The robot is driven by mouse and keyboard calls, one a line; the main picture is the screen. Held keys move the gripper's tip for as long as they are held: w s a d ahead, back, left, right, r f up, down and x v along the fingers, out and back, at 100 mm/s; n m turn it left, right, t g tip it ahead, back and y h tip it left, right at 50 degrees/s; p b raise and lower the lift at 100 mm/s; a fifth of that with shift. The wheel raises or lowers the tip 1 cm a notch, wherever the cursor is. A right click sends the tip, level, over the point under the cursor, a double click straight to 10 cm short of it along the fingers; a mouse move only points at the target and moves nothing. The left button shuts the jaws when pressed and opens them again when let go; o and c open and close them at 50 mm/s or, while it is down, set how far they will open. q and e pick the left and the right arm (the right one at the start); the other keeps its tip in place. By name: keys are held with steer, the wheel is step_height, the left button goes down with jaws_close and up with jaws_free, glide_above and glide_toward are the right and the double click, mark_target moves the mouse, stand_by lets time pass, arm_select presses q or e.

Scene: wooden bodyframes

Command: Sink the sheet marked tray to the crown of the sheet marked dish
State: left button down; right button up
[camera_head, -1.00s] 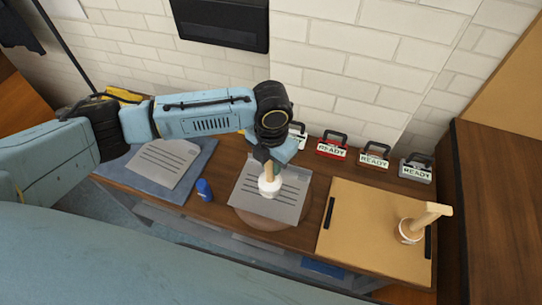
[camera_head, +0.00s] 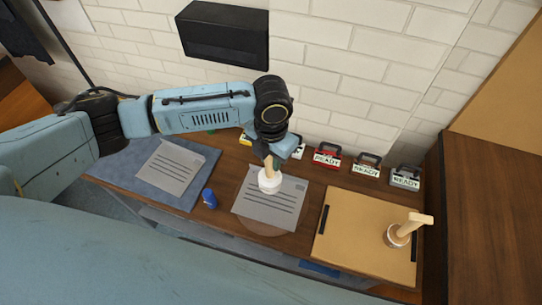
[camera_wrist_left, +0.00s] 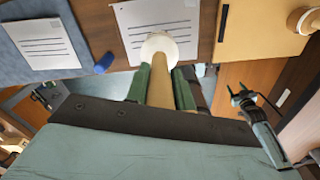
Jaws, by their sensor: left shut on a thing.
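A printed sheet (camera_head: 262,211) lies over a round brown piece (camera_head: 262,229) in the middle of the bench. A second printed sheet (camera_head: 168,170) lies on a blue-grey mat (camera_head: 205,165) at the left. I cannot read which is marked tray or dish. My left gripper (camera_head: 271,160) is shut on the wooden handle of a white-based tool (camera_head: 269,184), over the middle sheet's upper part. In the left wrist view the tool's white base (camera_wrist_left: 158,46) hides part of that sheet (camera_wrist_left: 146,15); I cannot tell whether they touch. My right gripper (camera_wrist_left: 240,95) is open and empty.
A tan board (camera_head: 355,230) with dark side bars is at the right, with another wooden-handled tool (camera_head: 397,236) on it. Several READY-labelled holders (camera_head: 366,166) line the wall side.

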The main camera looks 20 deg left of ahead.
arm_select(q)
steer(key=s+d+r, duration=0.2)
steer(key=s, duration=0.6)
steer(key=shift+s+d, duration=0.25)
steer(key=shift+s, duration=0.1)
